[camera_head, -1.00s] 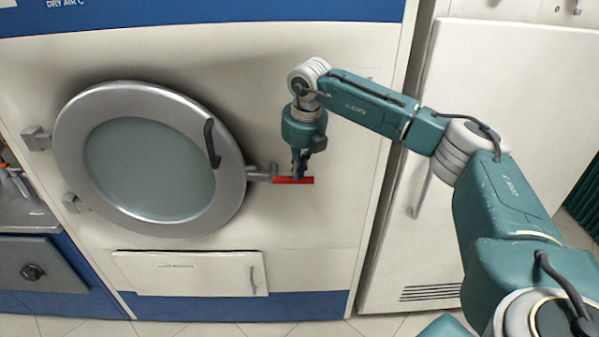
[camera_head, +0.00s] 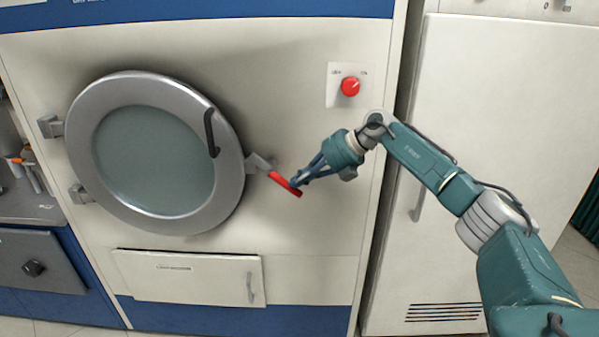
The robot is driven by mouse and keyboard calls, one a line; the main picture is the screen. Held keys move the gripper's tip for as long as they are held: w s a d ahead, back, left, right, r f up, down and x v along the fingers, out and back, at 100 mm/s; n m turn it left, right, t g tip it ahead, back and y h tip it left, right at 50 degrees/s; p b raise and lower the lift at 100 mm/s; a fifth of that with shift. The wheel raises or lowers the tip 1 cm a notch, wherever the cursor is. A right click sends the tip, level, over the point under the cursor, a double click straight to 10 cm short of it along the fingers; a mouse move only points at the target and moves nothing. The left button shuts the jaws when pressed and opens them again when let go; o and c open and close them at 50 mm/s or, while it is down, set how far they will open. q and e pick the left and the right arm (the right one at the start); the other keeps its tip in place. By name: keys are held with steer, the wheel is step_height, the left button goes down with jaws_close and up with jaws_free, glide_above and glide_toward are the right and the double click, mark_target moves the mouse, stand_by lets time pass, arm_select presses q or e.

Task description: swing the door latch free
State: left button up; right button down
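The round door (camera_head: 230,165) has a wide metal ring, a glass window and a black curved handle (camera_head: 211,133). It looks closed against the machine front. The door latch (camera_head: 283,183) sits at the door's right edge and has a red lever that slants down to the right. My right gripper (camera_head: 297,181) is at the lower right end of the red lever, reaching in from the right with its fingers at the lever. It looks touching, but whether the fingers are closed around it is too small to tell. My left gripper is out of view.
A red knob (camera_head: 350,87) on a white plate is above my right gripper. A lower flap (camera_head: 190,278) with a handle is below the door. A tall white cabinet (camera_head: 500,130) stands right. Hinges (camera_head: 80,194) are on the door's left side.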

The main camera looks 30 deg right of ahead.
steer(key=shift+w+f, duration=0.1)
steer(key=shift+f, duration=0.35)
steer(key=shift+a+f+t+y+b, duration=0.3)
steer(key=shift+a+f+t+y, duration=0.15)
steer(key=shift+y, duration=0.15)
steer(key=shift+w+f, duration=0.15)
steer(key=shift+f, duration=0.25)
arm_select(q)
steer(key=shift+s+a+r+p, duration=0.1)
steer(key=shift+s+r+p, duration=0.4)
steer(key=shift+p, duration=0.4)
arm_select(e)
steer(key=x, duration=0.4)
steer(key=shift+s+a+f, duration=0.1)
steer(key=shift+s+a, duration=0.05)
steer(key=shift+s, duration=0.2)
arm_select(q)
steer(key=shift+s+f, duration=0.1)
arm_select(e)
steer(key=shift+f, duration=0.1)
